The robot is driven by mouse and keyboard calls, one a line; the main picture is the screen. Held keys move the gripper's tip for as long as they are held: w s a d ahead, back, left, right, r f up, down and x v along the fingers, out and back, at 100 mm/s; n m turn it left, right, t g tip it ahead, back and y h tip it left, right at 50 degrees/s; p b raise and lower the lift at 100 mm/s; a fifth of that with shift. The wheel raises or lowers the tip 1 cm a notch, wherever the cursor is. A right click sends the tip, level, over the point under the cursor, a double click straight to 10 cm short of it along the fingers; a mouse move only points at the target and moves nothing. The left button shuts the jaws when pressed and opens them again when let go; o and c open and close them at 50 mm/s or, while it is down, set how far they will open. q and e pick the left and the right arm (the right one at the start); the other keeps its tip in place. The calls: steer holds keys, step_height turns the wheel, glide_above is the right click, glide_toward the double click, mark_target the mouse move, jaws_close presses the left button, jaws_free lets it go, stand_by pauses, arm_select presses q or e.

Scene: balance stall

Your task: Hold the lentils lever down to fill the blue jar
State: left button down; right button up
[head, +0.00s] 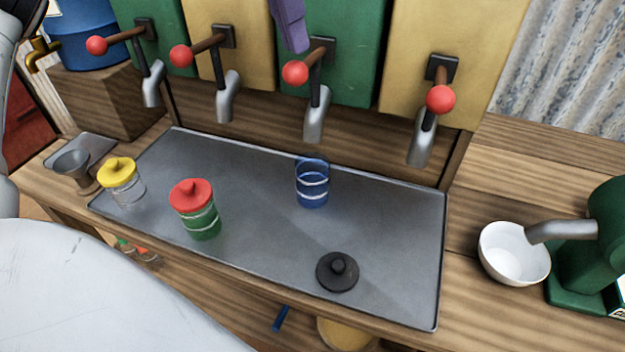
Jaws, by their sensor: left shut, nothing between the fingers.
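The blue jar (312,184) stands upright and open on the metal tray, below the spout (317,118) of the third dispenser from the left. It looks see-through, with no fill that I can make out. No label shows which dispenser holds lentils. My left gripper (293,46), purple, comes down from the top edge just above this lever. It is shut and empty; I cannot tell whether it touches the lever. My right gripper is out of view.
The tray (250,245) also holds a yellow-lidded jar (122,180), a red-lidded green jar (196,210) and a loose black lid (338,271). Other red-ball levers (440,99) stand on both sides. A white bowl (513,253) and a green machine (600,235) are at right.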

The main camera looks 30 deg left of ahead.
mark_target(293, 62)
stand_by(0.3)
arm_select(q)
steer(key=b+x, duration=0.1)
steer(key=x, duration=0.1)
steer(key=s+b+x, duration=0.1)
steer(key=x, duration=0.1)
steer(key=shift+a+f, duration=0.15)
steer(key=shift+f, duration=0.25)
steer(key=shift+w, duration=0.1)
stand_by(3.1)
steer(key=p+v, duration=0.2)
steer(key=p, duration=0.1)
steer(key=w+p+v, duration=0.1)
steer(key=p+v, duration=0.1)
steer(key=shift+s+r+p, duration=0.1)
steer(key=shift+r+p, duration=0.3)
steer(key=shift+r, duration=0.1)
steer(key=shift+f, duration=0.15)
